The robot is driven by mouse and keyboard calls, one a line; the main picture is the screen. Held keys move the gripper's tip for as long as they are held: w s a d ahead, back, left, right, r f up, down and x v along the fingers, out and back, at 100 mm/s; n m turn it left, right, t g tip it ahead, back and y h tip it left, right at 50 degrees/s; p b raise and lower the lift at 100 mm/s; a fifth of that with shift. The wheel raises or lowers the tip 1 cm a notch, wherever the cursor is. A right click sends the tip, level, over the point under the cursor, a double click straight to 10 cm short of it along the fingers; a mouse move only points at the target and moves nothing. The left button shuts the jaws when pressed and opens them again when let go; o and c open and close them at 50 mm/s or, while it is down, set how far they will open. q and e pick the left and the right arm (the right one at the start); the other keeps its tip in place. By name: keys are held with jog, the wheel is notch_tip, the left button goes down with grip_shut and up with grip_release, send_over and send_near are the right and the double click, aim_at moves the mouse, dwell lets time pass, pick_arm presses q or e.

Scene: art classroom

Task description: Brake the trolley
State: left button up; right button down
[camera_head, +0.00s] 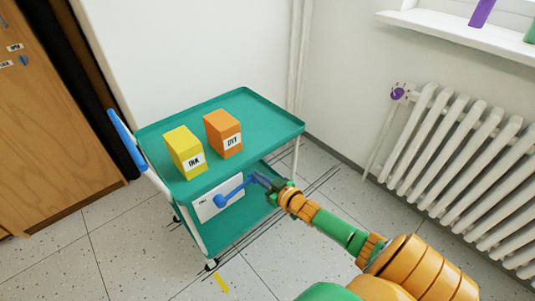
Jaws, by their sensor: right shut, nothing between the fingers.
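The trolley (262,112) has two green shelves, white legs and a blue push handle (124,136) at its left end. A white plate (207,210) with a small unreadable label is on its front side, below the top shelf. A blue lever (233,193) with a round hub (219,201) is mounted on the plate and slants up to the right. My right gripper (255,178) is shut at the lever's free end, with its fingertips touching or very close to it; I cannot tell which. My left gripper is not in view.
A yellow box (185,152) labelled INK and an orange box (223,134) stand on the top shelf. A white radiator (460,140) is on the right wall. A wooden cabinet (55,110) stands at left. A yellow floor mark (222,283) lies in front.

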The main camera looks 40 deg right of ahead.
jog(key=s+r+p, duration=0.5)
jog(key=s, duration=0.4)
jog(key=shift+s+d+r+p, duration=0.25)
jog(key=shift+s+r+p, duration=0.1)
jog(key=shift+s+r, duration=0.05)
jog(key=s+a+f+g+p, duration=0.4)
jog(key=s+f, duration=0.1)
jog(key=s, duration=0.5)
jog(key=s+a+f+n+g+p, duration=0.1)
jog(key=s+a+f+g+p, duration=0.2)
jog(key=s, duration=0.7)
jog(key=s+a+f+g+p, duration=0.4)
jog(key=s+a+f+g, duration=0.2)
jog(key=s+f+g, duration=0.1)
jog(key=s+f, duration=0.1)
jog(key=s, duration=0.1)
jog(key=shift+s+n+p, duration=0.3)
jog(key=shift+s, duration=0.1)
